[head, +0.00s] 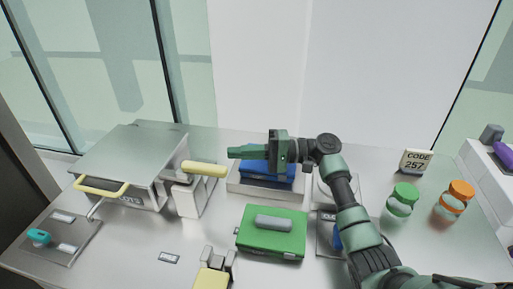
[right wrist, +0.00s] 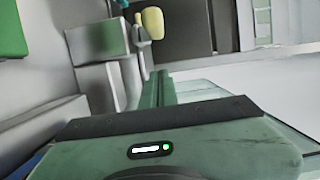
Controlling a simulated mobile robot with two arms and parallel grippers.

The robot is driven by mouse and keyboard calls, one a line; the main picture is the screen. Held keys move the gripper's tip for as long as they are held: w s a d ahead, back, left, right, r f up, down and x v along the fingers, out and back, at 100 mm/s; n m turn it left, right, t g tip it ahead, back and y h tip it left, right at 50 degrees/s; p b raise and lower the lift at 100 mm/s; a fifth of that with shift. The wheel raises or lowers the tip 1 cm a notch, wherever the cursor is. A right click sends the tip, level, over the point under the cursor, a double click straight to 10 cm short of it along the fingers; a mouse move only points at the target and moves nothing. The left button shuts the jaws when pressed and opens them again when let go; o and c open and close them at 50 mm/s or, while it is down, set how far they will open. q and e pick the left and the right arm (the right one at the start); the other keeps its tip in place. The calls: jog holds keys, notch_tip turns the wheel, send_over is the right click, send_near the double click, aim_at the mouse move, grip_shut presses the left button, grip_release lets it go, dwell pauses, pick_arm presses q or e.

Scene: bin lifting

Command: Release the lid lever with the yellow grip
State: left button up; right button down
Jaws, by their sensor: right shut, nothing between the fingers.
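The lid lever's yellow grip (head: 205,169) sticks out to the right from the top of a grey block (head: 187,197) beside the grey lidded box (head: 145,198). The grip lies roughly level. My right gripper (head: 232,153) is shut and empty, its fingers pointing left, just past the grip's right end in the picture. I cannot tell the exact gap, but no contact shows. In the right wrist view the yellow grip (right wrist: 153,23) appears beyond the shut fingertips (right wrist: 159,75). The box's lid (head: 130,150) is down and has a yellow handle (head: 102,187). My left gripper is not in view.
A blue case (head: 267,177) in a white tray (head: 236,187) lies beneath my right gripper. A green case (head: 258,243) stands in front. A yellow-and-grey fixture (head: 213,277) is at the front edge. Two jars, green-lidded (head: 402,200) and orange-lidded (head: 453,202), stand right.

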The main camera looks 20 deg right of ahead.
jog(key=s+a, duration=0.1)
jog(key=a+p, duration=0.1)
jog(key=s+a+p, duration=0.1)
jog(key=a, duration=0.1)
jog(key=shift+s+a, duration=0.1)
jog(key=shift+s, duration=0.25)
